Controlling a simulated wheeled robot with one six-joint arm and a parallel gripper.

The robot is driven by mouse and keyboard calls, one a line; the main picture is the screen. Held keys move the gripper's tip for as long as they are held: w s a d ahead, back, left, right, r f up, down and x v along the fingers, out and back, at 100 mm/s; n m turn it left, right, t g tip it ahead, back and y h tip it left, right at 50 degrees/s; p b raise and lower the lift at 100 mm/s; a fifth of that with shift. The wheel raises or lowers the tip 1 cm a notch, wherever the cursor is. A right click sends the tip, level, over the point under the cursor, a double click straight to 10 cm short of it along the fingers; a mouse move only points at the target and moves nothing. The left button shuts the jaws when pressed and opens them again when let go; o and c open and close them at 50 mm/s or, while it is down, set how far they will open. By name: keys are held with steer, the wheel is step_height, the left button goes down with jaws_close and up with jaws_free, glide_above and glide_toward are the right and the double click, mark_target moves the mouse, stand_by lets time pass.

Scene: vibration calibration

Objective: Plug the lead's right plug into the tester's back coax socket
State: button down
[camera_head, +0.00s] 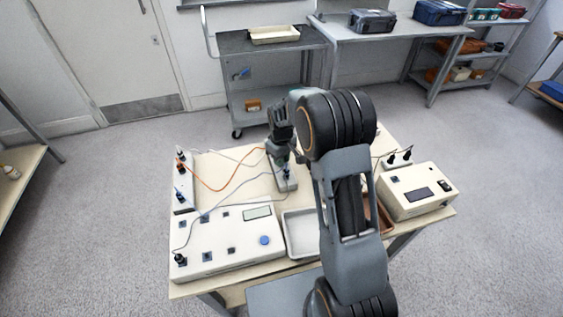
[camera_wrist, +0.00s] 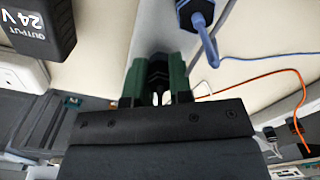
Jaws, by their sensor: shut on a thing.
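My gripper (camera_head: 278,150) is above the back middle of the table. In the wrist view its green fingers (camera_wrist: 160,82) are shut on a black plug (camera_wrist: 158,70), which is largely hidden between them. I cannot tell which lead it belongs to. A white box (camera_head: 225,240) with a display, a blue knob and several small dark sockets, likely the tester, stands at the table's front left. A black plug (camera_head: 180,259) sits at its front left corner. I cannot make out which socket is the back coax one. The held plug is apart from this box.
A small block with a blue plug (camera_head: 287,173) stands close by the gripper; a blue plug also shows in the wrist view (camera_wrist: 196,12). A socket strip (camera_head: 183,195), orange cable (camera_head: 222,189), pale tray (camera_head: 299,246) and cream instrument (camera_head: 417,205) share the table. A black 24 V adapter (camera_wrist: 32,28) is near.

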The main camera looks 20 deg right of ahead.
steer(key=shift+r, duration=0.2)
stand_by(0.3)
steer(key=shift+r+p, duration=1.3)
steer(key=shift+r, duration=0.3)
steer(key=shift+a, duration=0.1)
step_height(320, 180, up, 3)
steer(key=p, duration=0.3)
glide_above(182, 223)
steer(key=shift+w+d+r, duration=0.1)
steer(key=shift+w+d, duration=0.1)
steer(key=shift+s+a, duration=0.2)
steer(key=shift+a, duration=0.2)
steer(key=shift+w+d+f+b, duration=0.1)
steer(key=shift+d+f+b, duration=0.05)
steer(key=shift+f+b, duration=1.25)
steer(key=shift+f, duration=0.95)
stand_by(0.9)
